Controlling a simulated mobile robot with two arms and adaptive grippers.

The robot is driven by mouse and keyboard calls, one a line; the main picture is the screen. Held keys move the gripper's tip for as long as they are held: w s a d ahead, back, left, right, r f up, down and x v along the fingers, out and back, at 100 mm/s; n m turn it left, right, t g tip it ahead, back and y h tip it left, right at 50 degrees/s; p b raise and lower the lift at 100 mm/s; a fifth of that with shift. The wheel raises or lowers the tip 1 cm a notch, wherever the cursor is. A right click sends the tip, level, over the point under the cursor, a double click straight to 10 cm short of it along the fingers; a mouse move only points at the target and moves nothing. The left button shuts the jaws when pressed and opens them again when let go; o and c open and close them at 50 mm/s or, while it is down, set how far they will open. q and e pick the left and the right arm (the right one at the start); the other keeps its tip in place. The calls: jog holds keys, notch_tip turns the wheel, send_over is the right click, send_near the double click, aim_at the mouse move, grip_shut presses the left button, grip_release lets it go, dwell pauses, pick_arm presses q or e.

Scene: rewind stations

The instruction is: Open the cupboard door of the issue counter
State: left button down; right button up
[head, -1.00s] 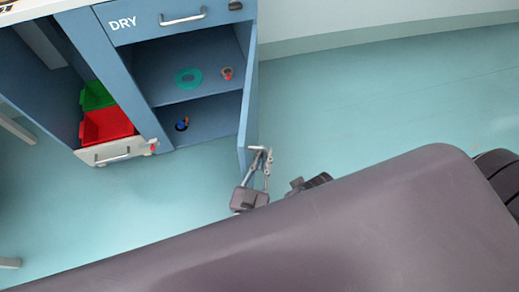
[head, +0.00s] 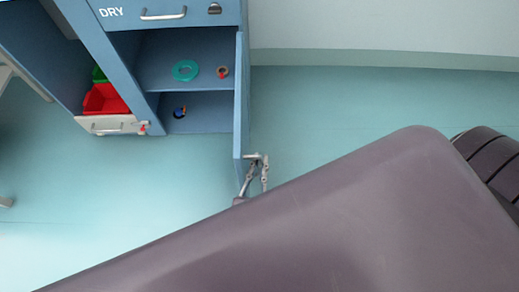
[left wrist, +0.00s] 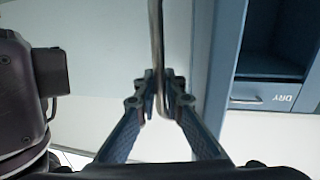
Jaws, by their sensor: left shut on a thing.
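The blue issue counter (head: 145,60) stands at the upper left in the head view, with a drawer marked DRY on top. Its cupboard door (head: 241,95) stands open, swung out toward me and seen nearly edge-on. My left gripper (head: 257,163) is at the door's outer end. In the left wrist view the left gripper (left wrist: 161,95) is shut on the long metal door handle (left wrist: 157,40), with one finger on each side of it. The cupboard's inside is visible, with a shelf (head: 205,86). My right gripper is not in view.
A teal ring (head: 185,70) and a small brown and red item (head: 222,72) lie on the shelf. A small blue and orange item (head: 180,112) is below. Floor right of the door is clear.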

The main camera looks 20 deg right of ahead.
pick_arm(q)
jog(key=shift+d, duration=0.1)
jog(key=shift+w, duration=0.1)
dwell(0.3)
jog(key=c, duration=2)
grip_release()
jog(key=shift+s, duration=0.25)
jog(key=v, duration=1.1)
jog(key=shift+s+a, duration=0.2)
jog(key=shift+s, duration=0.1)
